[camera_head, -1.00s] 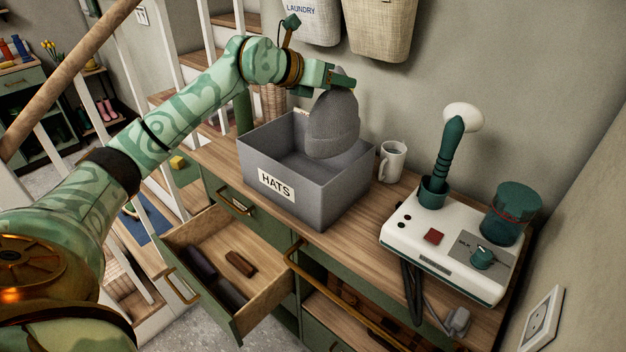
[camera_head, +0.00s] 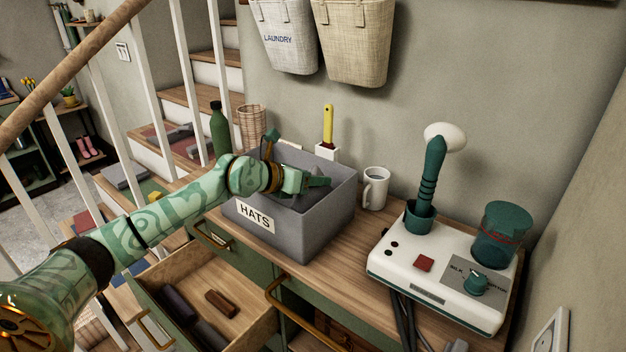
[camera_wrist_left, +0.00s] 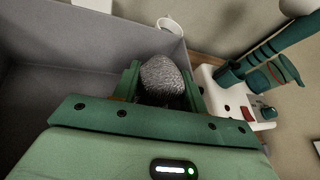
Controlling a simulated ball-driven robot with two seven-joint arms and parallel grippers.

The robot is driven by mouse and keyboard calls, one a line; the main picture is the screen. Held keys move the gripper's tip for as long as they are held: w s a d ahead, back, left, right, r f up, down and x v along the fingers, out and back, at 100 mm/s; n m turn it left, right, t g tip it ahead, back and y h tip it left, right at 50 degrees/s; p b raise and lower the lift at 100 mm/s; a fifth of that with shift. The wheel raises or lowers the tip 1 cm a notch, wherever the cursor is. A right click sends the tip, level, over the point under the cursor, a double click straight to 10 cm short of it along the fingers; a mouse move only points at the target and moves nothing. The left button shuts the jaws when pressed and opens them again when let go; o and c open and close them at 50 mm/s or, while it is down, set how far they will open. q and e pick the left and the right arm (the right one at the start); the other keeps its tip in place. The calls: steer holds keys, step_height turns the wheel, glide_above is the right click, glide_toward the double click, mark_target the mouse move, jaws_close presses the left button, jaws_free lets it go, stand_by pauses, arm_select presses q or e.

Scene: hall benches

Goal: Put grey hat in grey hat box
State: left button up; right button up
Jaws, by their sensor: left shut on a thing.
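The grey hat box (camera_head: 316,232) is an open grey bin with a white HATS label, standing on the wooden bench top. My left gripper (camera_head: 316,183) reaches down over its opening, with its fingers about level with the rim. It is shut on the grey hat (camera_wrist_left: 163,78), a knitted hat that shows between the fingers in the left wrist view. In the head view the hat is mostly hidden by the gripper and the box wall. I cannot tell whether the hat touches the box floor. My right gripper is not in view.
A white mug (camera_head: 375,188) stands just right of the box. A white device (camera_head: 437,283) with green parts fills the bench's right end. A green bottle (camera_head: 219,130) and a yellow-handled brush (camera_head: 328,125) stand behind. An open drawer (camera_head: 235,330) juts out in front.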

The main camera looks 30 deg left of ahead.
arm_select(q)
steer(key=shift+r, duration=0.1)
steer(key=o, duration=1.2)
steer(key=shift+o, duration=0.2)
steer(key=shift+r, duration=0.1)
steer(key=p+v, duration=0.3)
steer(key=v, duration=0.9)
steer(key=shift+p, duration=0.35)
